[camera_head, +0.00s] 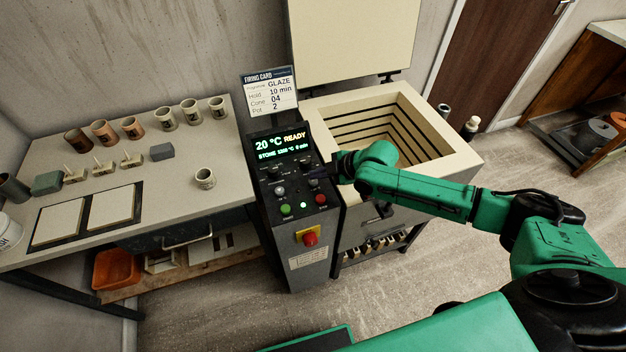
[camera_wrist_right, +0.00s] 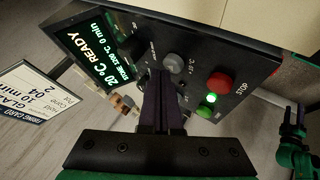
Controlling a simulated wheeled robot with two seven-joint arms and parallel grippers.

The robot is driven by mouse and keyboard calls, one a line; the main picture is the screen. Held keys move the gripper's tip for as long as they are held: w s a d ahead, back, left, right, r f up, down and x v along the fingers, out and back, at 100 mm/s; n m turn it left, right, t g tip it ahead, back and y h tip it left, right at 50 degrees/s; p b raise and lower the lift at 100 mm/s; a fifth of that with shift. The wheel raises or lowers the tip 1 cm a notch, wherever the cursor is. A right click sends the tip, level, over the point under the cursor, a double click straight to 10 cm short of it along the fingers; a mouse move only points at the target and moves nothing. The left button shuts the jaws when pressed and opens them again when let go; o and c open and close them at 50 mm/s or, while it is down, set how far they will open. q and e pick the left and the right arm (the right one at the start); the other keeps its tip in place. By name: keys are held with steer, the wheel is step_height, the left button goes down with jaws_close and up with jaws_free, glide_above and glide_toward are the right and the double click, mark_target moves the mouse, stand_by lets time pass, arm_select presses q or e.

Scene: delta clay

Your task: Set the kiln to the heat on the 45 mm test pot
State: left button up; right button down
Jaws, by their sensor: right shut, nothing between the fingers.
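The kiln's control panel (camera_head: 290,190) stands left of the open kiln (camera_head: 455,160). Its display (camera_head: 280,145) reads 20 °C READY, with a smaller line starting STONE. My right gripper (camera_head: 320,172) is shut and empty over the panel's right side. In the right wrist view its fingertips (camera_wrist_right: 161,76) point at the panel near a grey knob (camera_wrist_right: 174,63); I cannot tell whether they touch anything. Several brown and grey pots (camera_head: 165,118) stand at the table's back, and one pale pot (camera_head: 205,178) stands apart. Their sizes and marks are too small to read.
A firing card (camera_head: 268,90) reads GLAZE, hold 10 min, cone 04, pot 2. The panel has a green button (camera_head: 286,209), a red STOP button (camera_head: 321,199) and a large red emergency knob (camera_head: 310,239). A green and black arm part shows at the wrist view's right edge.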

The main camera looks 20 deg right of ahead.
mark_target(317, 182)
steer(key=shift+f, duration=0.45)
stand_by(0.6)
steer(key=shift+r+p, duration=0.55)
steer(key=shift+r, duration=0.35)
steer(key=shift+r, duration=0.1)
step_height(317, 182, up, 5)
steer(key=p, duration=0.4)
steer(key=shift+p, duration=0.35)
